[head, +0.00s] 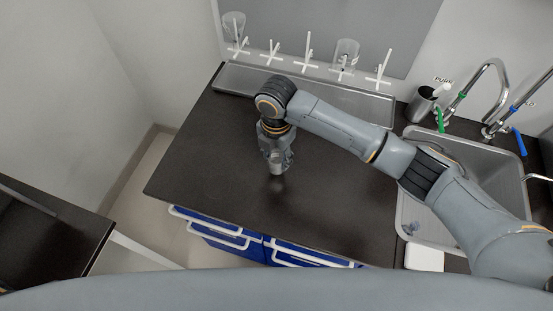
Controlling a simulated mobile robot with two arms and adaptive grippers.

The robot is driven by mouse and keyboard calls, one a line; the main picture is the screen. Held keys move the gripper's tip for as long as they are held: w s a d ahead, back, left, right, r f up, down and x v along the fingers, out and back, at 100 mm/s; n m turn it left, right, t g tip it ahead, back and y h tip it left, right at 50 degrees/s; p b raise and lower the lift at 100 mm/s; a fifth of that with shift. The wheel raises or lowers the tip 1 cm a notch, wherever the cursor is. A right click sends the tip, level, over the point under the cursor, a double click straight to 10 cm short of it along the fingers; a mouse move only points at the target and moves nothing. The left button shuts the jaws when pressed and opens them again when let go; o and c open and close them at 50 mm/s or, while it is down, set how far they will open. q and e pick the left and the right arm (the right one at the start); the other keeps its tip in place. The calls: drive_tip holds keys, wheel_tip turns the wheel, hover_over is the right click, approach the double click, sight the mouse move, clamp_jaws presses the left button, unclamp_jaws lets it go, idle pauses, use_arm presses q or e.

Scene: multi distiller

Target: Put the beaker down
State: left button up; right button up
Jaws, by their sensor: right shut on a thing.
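My right gripper (278,164) points down over the middle of the dark counter (215,165). It is shut on the beaker, which is mostly hidden under the gripper and wrist. I cannot tell whether the beaker's base touches the counter. My left gripper is not in view.
A drying rack with white pegs (306,62) stands at the back, with clear glass vessels (234,24) (348,48) on it, above a grey tray (235,80). A sink (410,215) with taps (495,68) and a metal cup (421,105) are at right. The counter's left part is clear.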

wheel_tip(320, 180, down, 2)
drive_tip(key=shift+f, duration=0.25)
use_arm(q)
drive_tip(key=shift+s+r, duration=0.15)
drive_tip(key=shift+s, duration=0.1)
use_arm(e)
drive_tip(key=shift+s+f, duration=0.1)
drive_tip(key=shift+f, duration=0.1)
drive_tip(key=shift+f, duration=0.2)
drive_tip(key=o, duration=1.1)
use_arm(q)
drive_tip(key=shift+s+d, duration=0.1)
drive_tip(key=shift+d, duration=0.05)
use_arm(e)
drive_tip(key=shift+o, duration=0.2)
drive_tip(key=shift+r, duration=0.25)
use_arm(q)
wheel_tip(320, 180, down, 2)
drive_tip(key=shift+b, duration=0.85)
use_arm(e)
wheel_tip(320, 180, up, 12)
